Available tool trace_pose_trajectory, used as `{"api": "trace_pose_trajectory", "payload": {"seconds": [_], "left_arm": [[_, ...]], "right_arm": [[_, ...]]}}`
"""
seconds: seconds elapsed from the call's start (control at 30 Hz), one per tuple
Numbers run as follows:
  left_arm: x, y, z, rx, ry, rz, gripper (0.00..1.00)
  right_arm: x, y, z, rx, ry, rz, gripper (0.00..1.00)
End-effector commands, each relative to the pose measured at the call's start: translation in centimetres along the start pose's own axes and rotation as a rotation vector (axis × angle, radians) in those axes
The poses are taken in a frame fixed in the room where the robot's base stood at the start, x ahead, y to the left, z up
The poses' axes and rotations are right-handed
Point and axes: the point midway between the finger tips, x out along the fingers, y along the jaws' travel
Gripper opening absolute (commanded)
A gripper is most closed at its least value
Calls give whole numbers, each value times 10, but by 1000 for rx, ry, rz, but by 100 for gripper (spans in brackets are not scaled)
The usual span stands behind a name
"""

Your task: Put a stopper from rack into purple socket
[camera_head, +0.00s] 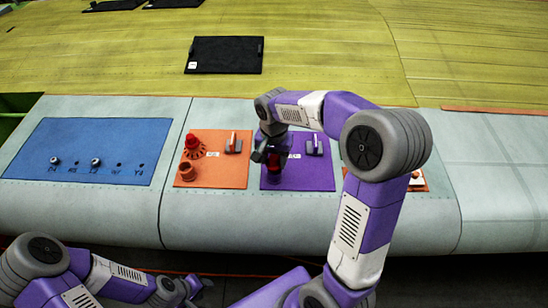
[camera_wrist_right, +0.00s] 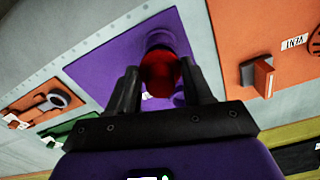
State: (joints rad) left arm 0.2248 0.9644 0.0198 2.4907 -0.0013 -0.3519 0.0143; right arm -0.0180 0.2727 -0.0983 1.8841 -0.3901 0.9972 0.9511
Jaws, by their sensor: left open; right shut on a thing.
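My right gripper (camera_head: 268,156) is over the purple panel (camera_head: 316,174), shut on a red stopper (camera_wrist_right: 162,74). In the right wrist view the stopper sits between the two dark fingers. A purple round socket (camera_wrist_right: 159,39) shows just beyond the stopper and partly behind it. The two look lined up, but I cannot tell whether the stopper is inside the socket or only above it. In the head view the gripper hides most of this spot. My left gripper (camera_head: 200,285) is open and empty at the lower left, in front of the wing edge.
A purple-panel lever (camera_head: 314,145) stands right of my gripper. A blue panel (camera_head: 120,135) with small knobs lies far left.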

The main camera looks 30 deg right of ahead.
Motion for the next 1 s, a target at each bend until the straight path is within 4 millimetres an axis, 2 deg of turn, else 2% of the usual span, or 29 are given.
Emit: {"api": "trace_pose_trajectory", "payload": {"seconds": [1.0], "left_arm": [[13,-5,-1,0,0,0,43]], "right_arm": [[17,0,0,0,0,1,21]]}}
